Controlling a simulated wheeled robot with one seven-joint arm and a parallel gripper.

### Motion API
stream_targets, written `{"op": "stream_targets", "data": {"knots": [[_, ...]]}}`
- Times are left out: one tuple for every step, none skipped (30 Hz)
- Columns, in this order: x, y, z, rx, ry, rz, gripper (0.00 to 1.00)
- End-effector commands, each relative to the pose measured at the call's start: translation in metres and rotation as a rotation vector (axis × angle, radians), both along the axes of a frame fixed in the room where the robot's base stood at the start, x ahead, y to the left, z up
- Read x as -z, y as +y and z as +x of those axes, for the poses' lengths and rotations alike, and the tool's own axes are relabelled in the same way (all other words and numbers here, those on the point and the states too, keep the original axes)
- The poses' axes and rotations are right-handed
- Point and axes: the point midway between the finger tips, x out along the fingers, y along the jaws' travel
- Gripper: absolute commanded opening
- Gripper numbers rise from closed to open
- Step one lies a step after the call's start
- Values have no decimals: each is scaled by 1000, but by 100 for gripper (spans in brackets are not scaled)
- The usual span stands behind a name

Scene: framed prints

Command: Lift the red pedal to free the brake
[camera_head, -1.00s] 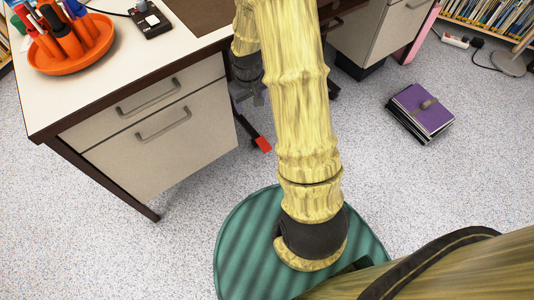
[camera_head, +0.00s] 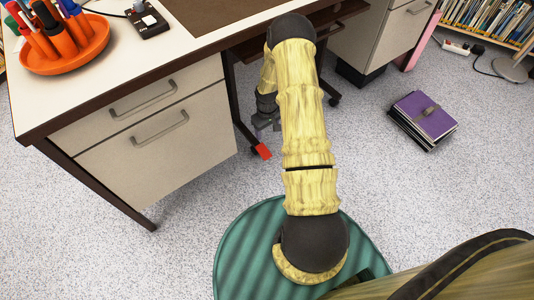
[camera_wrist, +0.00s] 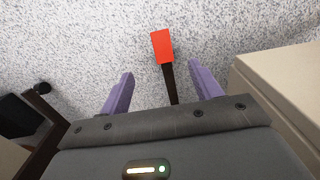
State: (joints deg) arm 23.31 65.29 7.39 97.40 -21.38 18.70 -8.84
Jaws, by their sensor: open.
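The red pedal (camera_head: 263,151) is a small red block on the end of a dark bar, low by the floor beside the desk's drawer unit. In the wrist view the red pedal (camera_wrist: 162,46) lies beyond the fingertips, with its dark bar (camera_wrist: 171,84) running back between the two purple fingers. My gripper (camera_wrist: 164,82) is open, its fingers apart on either side of the bar, with no contact visible. In the head view my gripper (camera_head: 265,127) is partly hidden by my arm, just above and close to the pedal.
The drawer unit (camera_head: 158,125) stands left of the pedal, and also at right in the wrist view (camera_wrist: 285,70). A second drawer unit (camera_head: 385,40) stands at the back. Purple-topped binders (camera_head: 424,115) lie on the floor at right. The speckled floor around the pedal is clear.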

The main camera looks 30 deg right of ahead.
Motion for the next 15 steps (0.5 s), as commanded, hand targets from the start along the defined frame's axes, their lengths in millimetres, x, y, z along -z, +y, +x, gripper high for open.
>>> {"op": "stream_targets", "data": {"knots": [[0,0,0,0,0,0,64],[0,0,0,0,0,0,64],[0,0,0,0,0,0,64],[0,0,0,0,0,0,64],[0,0,0,0,0,0,64],[1,0,0,0,0,0,64],[2,1,0,0,0,0,64],[3,1,0,0,0,0,64],[6,1,0,0,0,0,64],[9,1,0,0,1,0,64],[12,1,0,0,1,0,64],[17,1,-1,0,1,1,64],[21,1,-1,0,1,1,64],[26,1,-1,0,2,1,64],[33,1,-1,0,1,1,64]]}}
